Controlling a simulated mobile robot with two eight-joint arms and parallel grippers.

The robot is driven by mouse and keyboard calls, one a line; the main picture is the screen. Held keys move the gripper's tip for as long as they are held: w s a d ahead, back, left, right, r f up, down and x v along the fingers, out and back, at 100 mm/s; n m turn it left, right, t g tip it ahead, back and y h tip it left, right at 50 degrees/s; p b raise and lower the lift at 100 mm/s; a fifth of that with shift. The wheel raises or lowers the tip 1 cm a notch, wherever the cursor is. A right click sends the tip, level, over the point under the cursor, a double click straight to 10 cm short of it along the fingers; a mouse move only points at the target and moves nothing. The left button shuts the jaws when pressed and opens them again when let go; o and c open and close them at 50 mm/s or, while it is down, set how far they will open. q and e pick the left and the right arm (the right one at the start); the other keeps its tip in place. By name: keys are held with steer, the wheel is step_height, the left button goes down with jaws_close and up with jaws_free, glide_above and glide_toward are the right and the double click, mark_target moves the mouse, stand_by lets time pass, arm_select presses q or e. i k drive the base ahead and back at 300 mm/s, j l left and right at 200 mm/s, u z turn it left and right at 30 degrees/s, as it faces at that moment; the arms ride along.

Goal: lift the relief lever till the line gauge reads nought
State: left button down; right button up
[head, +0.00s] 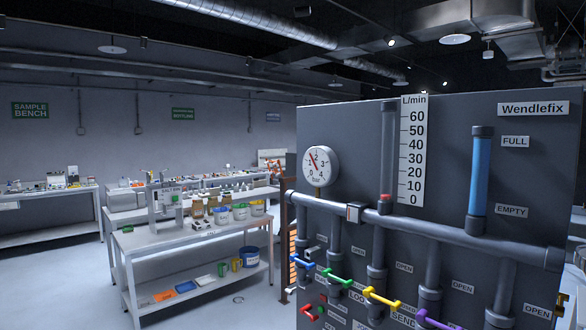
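The round white line gauge (320,166), marked in bar from 0 to 4, stands on the pipe at the panel's left. Its red needle points up and left, roughly between 1 and 2. Coloured levers sit low on the pipes: blue (302,261), green (337,279), yellow (381,297), purple (438,321) at the bottom edge, and a red handle (311,312) lower left. I cannot tell which is the relief lever; the small labels are partly hidden or unreadable. Neither of my grippers is in view.
The dark Wendlefix panel (456,120) fills the right side. A grey pipe (437,230) crosses its front. The flow tube's red float (386,197) is near 0; the blue sight tube (480,175) is near FULL. A laden bench (200,239) stands left; floor (60,290) beyond is clear.

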mark_target(559, 311)
steer(key=z, duration=1.4)
